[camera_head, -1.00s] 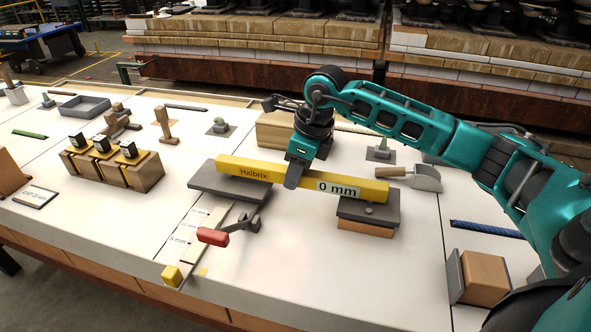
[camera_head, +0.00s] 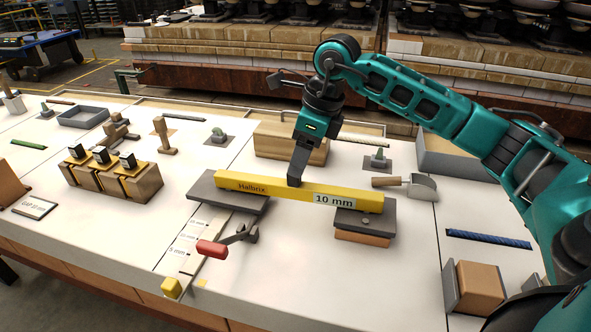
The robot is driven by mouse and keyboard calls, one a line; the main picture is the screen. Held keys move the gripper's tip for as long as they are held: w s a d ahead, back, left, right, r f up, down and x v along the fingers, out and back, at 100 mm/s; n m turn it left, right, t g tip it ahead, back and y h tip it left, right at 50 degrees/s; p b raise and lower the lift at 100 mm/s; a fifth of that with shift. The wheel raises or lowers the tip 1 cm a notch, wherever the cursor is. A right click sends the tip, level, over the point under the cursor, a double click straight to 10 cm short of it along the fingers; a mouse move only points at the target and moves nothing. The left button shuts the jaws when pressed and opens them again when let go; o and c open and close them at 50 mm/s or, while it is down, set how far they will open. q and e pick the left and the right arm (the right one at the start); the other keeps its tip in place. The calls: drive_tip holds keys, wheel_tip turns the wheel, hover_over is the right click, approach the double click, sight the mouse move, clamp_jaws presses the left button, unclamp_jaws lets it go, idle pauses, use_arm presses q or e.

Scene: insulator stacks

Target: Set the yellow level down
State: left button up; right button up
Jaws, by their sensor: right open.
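The yellow level (camera_head: 285,190) is a long bar marked "Halbrix" with a "10 mm" label. It lies across two dark grey slabs, its left end on the left slab (camera_head: 222,196) and its right end on the right slab (camera_head: 357,220). The right slab sits on a tan block (camera_head: 361,238). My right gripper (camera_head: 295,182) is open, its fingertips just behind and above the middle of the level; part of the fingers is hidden. My left gripper is not in view.
A red-handled clamp (camera_head: 212,249) and a marked strip (camera_head: 186,243) lie in front of the left slab. A trowel (camera_head: 415,187) lies to the right, and a wooden block (camera_head: 290,143) stands behind. Several weighted blocks (camera_head: 145,186) stand at left. The front centre is clear.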

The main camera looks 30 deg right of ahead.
sight(308, 186)
drive_tip(key=v, duration=0.4)
drive_tip(key=shift+s+r, duration=0.15)
drive_tip(key=shift+r, duration=0.2)
